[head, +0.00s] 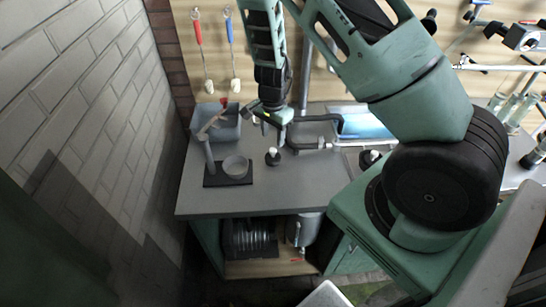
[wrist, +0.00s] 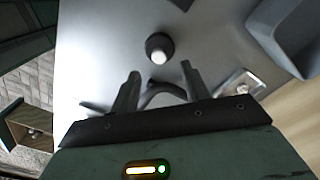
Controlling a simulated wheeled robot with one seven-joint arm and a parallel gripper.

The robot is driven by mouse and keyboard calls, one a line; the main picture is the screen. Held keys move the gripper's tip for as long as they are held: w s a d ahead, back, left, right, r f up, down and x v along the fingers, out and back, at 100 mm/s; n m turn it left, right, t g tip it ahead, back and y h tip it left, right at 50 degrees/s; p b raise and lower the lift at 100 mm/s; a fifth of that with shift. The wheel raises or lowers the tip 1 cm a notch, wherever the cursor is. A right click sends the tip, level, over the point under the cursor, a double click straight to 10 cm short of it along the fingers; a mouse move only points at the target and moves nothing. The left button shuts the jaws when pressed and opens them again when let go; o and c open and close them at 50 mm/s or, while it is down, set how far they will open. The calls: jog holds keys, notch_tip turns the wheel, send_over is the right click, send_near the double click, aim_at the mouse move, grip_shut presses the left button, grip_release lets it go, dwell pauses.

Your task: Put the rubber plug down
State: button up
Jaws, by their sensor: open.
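The rubber plug (head: 272,157) is a small black round piece with a pale top.
A stand with a round ring on a black base (head: 211,181) is left of the plug. A grey bin (head: 230,130) is behind it. A blue basin (head: 365,126) lies to the right. Another black knob-like piece (head: 369,158) is near it. Worktop in front of the plug is clear.

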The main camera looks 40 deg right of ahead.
aim_at(273, 149)
jog(key=shift+f+p, duration=0.75)
jog(key=shift+f, duration=2.05)
grip_shut()
